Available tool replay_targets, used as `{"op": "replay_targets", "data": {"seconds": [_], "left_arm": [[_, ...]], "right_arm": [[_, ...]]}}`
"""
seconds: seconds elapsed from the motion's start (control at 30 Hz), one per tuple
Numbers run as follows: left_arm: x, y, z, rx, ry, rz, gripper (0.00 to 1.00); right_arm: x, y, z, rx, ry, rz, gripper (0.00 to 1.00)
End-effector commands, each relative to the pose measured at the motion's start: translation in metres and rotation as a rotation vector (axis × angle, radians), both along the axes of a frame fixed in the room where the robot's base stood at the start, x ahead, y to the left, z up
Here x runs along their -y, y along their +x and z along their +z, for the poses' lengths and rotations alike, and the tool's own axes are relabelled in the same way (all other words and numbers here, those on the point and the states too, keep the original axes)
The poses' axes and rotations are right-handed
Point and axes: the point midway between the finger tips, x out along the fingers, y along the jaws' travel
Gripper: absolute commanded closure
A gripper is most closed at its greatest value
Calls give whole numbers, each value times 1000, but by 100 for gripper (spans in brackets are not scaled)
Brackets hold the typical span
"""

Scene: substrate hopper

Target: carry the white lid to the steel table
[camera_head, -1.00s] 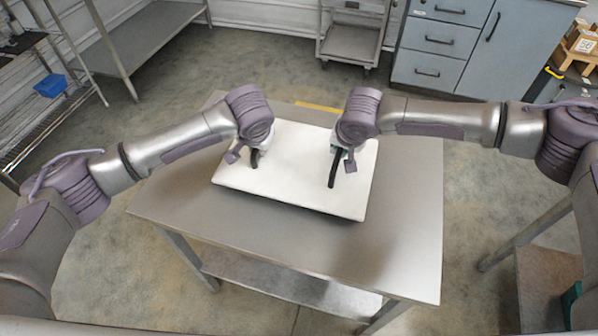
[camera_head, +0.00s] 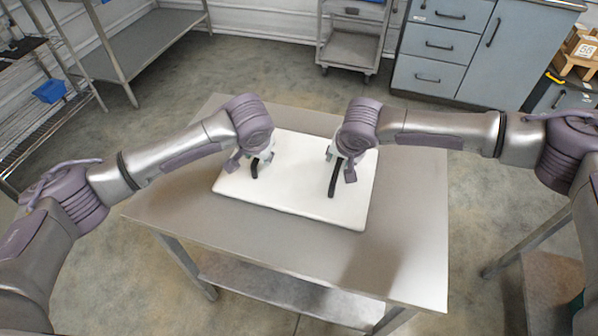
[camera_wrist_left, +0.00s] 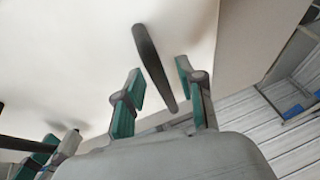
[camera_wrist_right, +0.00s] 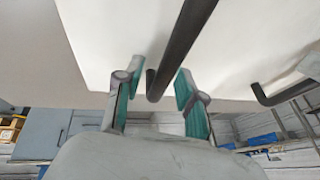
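The white lid (camera_head: 290,195) is a flat panel with two black handles and appears to lie flat on the steel table (camera_head: 410,230). My left gripper (camera_wrist_left: 160,85) is open, with green-padded fingers on both sides of the lid's left handle (camera_wrist_left: 152,60) and gaps showing. In the head view my left gripper (camera_head: 262,160) is over the left part of the lid. My right gripper (camera_wrist_right: 157,88) is open around the right handle (camera_wrist_right: 180,45), with gaps too. In the head view my right gripper (camera_head: 340,160) partly hides that handle's top.
The steel table has bare top in front and to the right of the lid. A grey cart (camera_head: 350,45) and a blue-grey drawer cabinet (camera_head: 430,45) stand behind it. A steel bench (camera_head: 150,35) and a wire rack (camera_head: 50,120) stand at left.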

Motion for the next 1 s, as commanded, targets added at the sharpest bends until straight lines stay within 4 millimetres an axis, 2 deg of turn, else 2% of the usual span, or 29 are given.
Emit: {"op": "replay_targets", "data": {"seconds": [0.3,0.5,0.77,0.87,1.0], "left_arm": [[5,-26,58,4,-3,-3,61],[7,-40,89,2,-1,-2,61],[8,-47,102,2,0,-1,61],[8,-47,103,1,0,0,61],[8,-47,102,1,0,0,61]], "right_arm": [[0,0,0,0,0,0,61],[0,0,0,0,0,0,61],[0,-3,7,1,2,1,61],[2,-9,20,1,2,0,61],[4,-21,47,1,3,0,61]]}}
